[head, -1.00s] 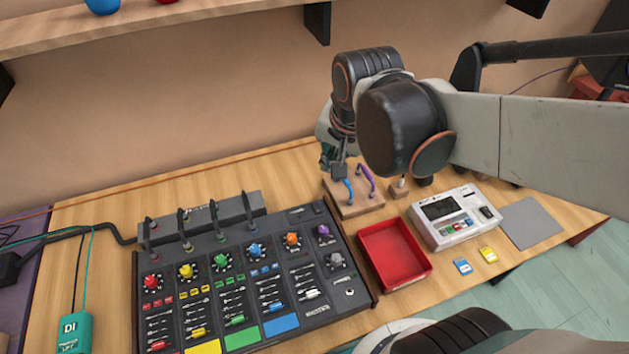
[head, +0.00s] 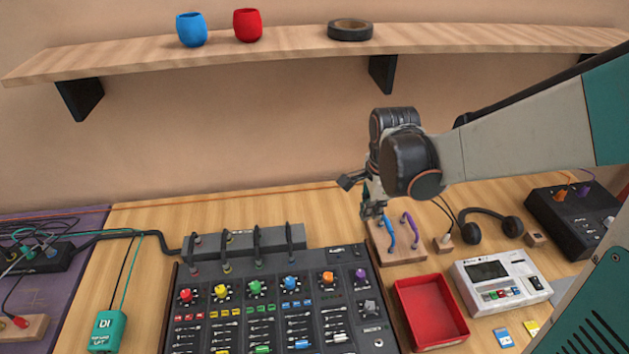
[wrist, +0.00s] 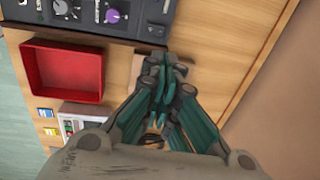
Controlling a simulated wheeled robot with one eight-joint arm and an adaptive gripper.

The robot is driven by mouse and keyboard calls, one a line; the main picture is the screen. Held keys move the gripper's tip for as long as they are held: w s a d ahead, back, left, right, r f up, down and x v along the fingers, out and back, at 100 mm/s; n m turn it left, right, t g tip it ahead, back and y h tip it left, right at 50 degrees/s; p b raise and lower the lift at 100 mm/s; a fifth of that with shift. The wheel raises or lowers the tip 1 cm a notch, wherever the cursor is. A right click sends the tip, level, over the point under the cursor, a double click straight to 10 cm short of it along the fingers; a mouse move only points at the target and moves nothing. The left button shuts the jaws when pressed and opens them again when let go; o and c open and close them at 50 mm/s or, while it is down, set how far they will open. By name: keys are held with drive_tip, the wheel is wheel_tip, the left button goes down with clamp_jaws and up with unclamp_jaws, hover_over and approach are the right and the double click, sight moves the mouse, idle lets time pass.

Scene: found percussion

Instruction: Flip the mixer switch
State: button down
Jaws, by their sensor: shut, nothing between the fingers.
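The mixer (head: 275,310) is a dark console with coloured knobs, faders and pads on the wooden table; its lower part is cut off in the head view. A small dark panel (head: 341,252) lies at its upper right corner; whether it is the switch I cannot tell. In the wrist view the mixer (wrist: 72,18) shows at the top, with a dark recessed part (wrist: 155,30) near its corner. My gripper (head: 372,210) is shut and empty, to the right of the mixer's upper right corner. It also shows in the wrist view (wrist: 166,66), apart from the mixer.
A wooden block (head: 400,257) with blue and purple hooks stands right by my gripper. A red tray (head: 432,312), a white device (head: 502,284) and headphones (head: 488,220) lie further right. A black bar with cables (head: 245,240) stands behind the mixer. A shelf (head: 300,45) hangs above.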

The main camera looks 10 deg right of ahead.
sight(360, 247)
drive_tip(key=shift+f, duration=0.1)
drive_tip(key=f+b, duration=0.2)
drive_tip(key=f, duration=0.2)
drive_tip(key=w+f+b, duration=0.1)
drive_tip(key=f, duration=0.4)
drive_tip(key=f+b, duration=0.2)
drive_tip(key=f, duration=0.2)
drive_tip(key=shift+w+f+b, duration=0.3)
drive_tip(key=shift+w+f, duration=0.05)
drive_tip(key=shift+f, duration=0.1)
drive_tip(key=shift+w+f+b, duration=0.15)
drive_tip(key=shift+f+b, duration=0.15)
drive_tip(key=shift+b, duration=0.1)
